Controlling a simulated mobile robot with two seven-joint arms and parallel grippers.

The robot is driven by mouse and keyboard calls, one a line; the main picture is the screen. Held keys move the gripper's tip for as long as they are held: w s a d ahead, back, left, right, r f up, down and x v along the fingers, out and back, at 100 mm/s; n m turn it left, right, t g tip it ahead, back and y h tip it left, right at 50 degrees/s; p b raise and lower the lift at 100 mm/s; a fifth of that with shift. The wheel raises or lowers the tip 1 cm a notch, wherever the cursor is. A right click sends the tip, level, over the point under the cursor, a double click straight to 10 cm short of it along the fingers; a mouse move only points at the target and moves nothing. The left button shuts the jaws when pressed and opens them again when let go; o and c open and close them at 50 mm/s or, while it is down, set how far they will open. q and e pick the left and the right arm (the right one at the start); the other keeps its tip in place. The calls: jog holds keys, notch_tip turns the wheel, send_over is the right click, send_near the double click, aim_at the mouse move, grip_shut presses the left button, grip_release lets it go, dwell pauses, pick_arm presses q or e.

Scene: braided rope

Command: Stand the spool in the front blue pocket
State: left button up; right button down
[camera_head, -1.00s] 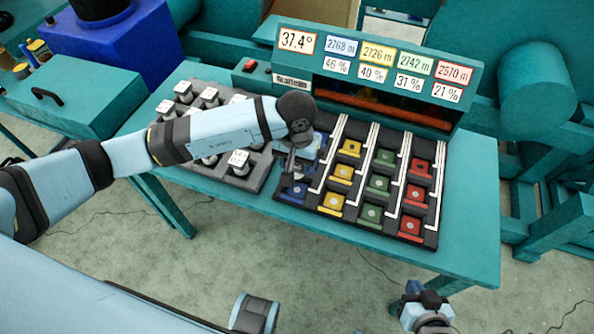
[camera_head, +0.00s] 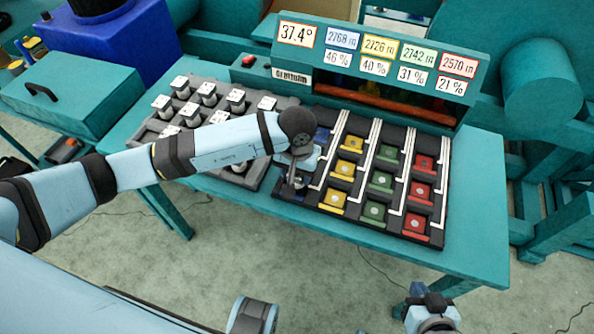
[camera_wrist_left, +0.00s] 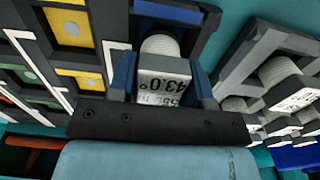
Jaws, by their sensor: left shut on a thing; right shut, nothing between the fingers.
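My left gripper (camera_head: 291,186) is over the front end of the blue column in the head view. It is shut on a white spool (camera_wrist_left: 165,77) with a printed label on its end facing the camera, between the two blue fingers in the left wrist view. The spool's far end points at the front blue pocket (camera_wrist_left: 170,13), whose blue pad shows just past it. I cannot tell whether the spool touches the pocket floor. The gripper mostly hides that pocket in the head view. My right gripper (camera_head: 433,317) is at the bottom edge, shut and empty, away from the table.
The dark rack has yellow (camera_head: 332,200), green (camera_head: 374,211) and red (camera_head: 414,224) pockets to the right, with pale raised rails between columns. A grey tray (camera_head: 146,143) of several white spools stands left. A teal display housing (camera_head: 385,62) rises behind the rack.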

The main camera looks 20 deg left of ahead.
pick_arm(q)
jog(key=shift+f, duration=0.1)
jog(key=shift+f+b, duration=0.35)
jog(key=shift+b, duration=0.05)
jog(key=o, duration=1.1)
jog(key=shift+r, duration=0.1)
jog(key=shift+r+p, duration=0.45)
jog(key=shift+r, duration=1)
